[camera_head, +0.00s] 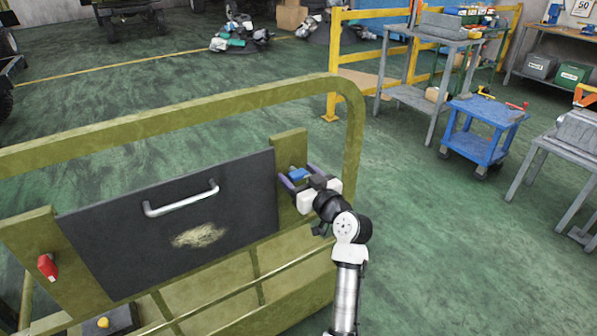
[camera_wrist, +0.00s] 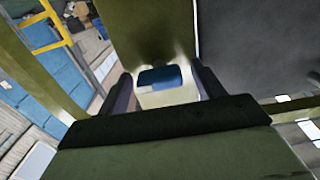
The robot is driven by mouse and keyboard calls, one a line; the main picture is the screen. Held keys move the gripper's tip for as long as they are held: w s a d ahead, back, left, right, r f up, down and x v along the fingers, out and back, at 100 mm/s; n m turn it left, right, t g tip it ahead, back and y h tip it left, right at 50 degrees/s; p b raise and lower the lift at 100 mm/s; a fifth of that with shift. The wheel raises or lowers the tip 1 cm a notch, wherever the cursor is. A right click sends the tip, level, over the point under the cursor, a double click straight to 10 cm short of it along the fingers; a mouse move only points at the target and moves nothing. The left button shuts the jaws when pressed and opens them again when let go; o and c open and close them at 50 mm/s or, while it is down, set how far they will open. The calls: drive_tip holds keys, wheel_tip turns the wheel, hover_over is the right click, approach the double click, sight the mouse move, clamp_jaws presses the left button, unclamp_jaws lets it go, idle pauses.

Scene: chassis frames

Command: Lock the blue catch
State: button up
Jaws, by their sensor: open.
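The blue catch (camera_head: 299,174) sits on the olive frame post just right of the dark panel (camera_head: 240,200). My gripper (camera_head: 290,180) is at the catch, with its fingers apart. In the wrist view the blue catch (camera_wrist: 160,76) shows between the two dark fingers of my gripper (camera_wrist: 165,85), with a pale plate under it. I cannot tell whether either finger touches it. The panel has a silver handle (camera_head: 181,198) and a scuffed tan patch below it. A red catch (camera_head: 47,266) is on the post at the panel's left side.
An olive tubular rail (camera_head: 200,115) arches above and around the panel, close to my arm. A blue cart (camera_head: 482,128), grey workbenches and a yellow barrier (camera_head: 332,65) stand farther back on the right. The green floor between is clear.

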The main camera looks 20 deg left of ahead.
drive_tip(key=shift+w+a, duration=0.2)
drive_tip(key=shift+a, duration=0.05)
drive_tip(key=c, duration=1)
